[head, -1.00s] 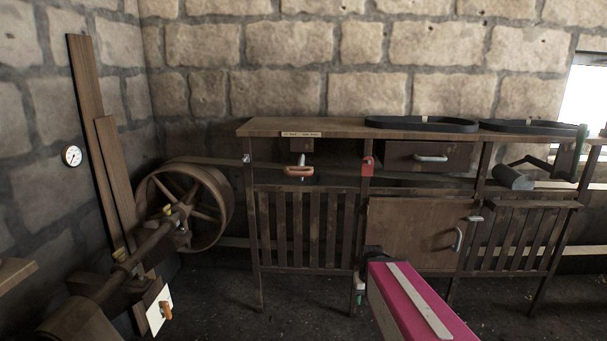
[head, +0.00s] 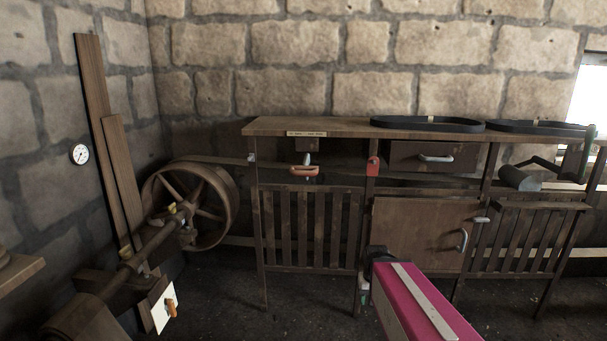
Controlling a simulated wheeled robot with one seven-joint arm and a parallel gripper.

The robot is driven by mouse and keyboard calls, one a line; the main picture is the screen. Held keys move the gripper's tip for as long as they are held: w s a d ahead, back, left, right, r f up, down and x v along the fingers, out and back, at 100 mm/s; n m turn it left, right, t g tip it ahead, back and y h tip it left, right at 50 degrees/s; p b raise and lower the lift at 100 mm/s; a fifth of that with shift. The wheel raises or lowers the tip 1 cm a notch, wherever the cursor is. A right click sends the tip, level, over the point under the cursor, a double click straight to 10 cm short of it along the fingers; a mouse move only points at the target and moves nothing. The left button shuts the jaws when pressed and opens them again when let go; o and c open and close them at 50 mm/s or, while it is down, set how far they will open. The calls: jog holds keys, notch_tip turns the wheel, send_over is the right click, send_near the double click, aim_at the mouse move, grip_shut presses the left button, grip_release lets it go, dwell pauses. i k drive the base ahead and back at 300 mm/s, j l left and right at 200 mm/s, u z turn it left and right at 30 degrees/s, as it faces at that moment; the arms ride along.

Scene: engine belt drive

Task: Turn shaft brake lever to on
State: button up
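A small orange lever (head: 171,308) stands on a white plate (head: 161,304) at the lower left, beside the wooden shaft. A second lever with an orange-red grip (head: 304,170) is on the front of the bench. I cannot read a label on either, so I cannot tell for sure which is the shaft brake lever. My pink arm reaches in from the bottom right. My gripper (head: 365,284) is at its far end, low in front of the bench and well right of the white plate. Its fingers are mostly hidden and too small to judge.
A large spoked wheel (head: 196,205) stands on the shaft at left. A long wooden bench (head: 275,126) lines the back wall, with black belts (head: 427,123) on top. A crank (head: 532,176) sticks out at right. Dark floor (head: 225,310) is open between plate and arm.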

aim_at(169, 306)
jog(key=u, duration=1.85)
jog(key=i+l, duration=0.1)
jog(key=l, duration=0.65)
jog(key=i+l, duration=0.15)
jog(key=l, duration=0.2)
